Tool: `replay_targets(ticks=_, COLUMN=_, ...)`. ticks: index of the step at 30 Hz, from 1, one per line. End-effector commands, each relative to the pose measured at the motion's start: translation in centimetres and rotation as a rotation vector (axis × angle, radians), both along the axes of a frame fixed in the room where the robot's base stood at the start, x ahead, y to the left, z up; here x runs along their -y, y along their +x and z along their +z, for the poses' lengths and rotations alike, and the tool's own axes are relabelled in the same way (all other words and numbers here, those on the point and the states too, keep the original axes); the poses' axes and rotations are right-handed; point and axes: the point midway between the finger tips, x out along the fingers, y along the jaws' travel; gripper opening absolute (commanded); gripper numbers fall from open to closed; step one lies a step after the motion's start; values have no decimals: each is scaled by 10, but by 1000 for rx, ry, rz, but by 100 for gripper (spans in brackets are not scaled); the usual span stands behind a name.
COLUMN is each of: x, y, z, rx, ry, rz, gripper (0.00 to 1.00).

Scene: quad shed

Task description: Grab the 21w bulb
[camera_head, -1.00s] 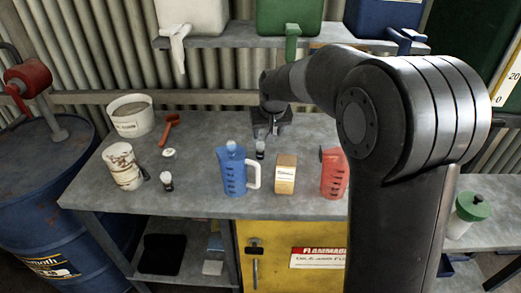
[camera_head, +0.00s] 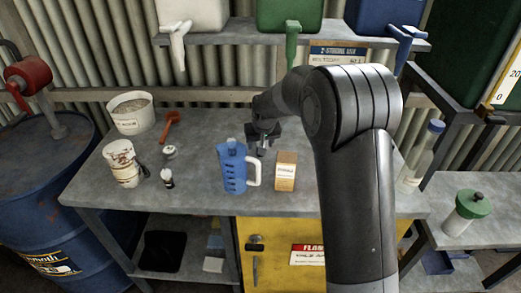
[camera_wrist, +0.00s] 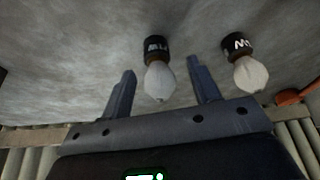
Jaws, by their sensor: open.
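My gripper (camera_head: 263,137) is over the bench's back middle, open and empty. In the wrist view its two fingers (camera_wrist: 162,72) show on either side of a bulb with a black base (camera_wrist: 157,46) and a frosted globe. This bulb's base carries a white label, which looks upside down and is hard to read. A second similar bulb (camera_wrist: 250,73) stands outside the fingers to the right, its label partly visible with a W. Another bulb (camera_head: 167,179) stands at the bench's left.
A blue jug (camera_head: 232,170) and a small cardboard box (camera_head: 286,172) stand close in front of the gripper. A white bucket (camera_head: 131,114), a stained can (camera_head: 121,165) and an orange-handled tool (camera_head: 171,125) are at left. A shelf (camera_head: 230,41) with containers hangs above.

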Motion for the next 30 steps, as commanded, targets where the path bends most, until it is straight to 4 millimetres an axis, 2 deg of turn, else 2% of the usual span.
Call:
replay_targets(ticks=3, x=-2, y=6, z=-16, rx=-2, ry=-1, rz=0, gripper=56)
replay_targets(ticks=11, x=-2, y=8, z=-19, rx=1, ry=0, rz=0, gripper=56)
replay_targets(ticks=27, x=-2, y=7, z=-18, rx=0, ry=0, rz=0, gripper=12)
replay_targets(ticks=30, x=-2, y=8, z=-18, rx=0, ry=0, rz=0, gripper=7)
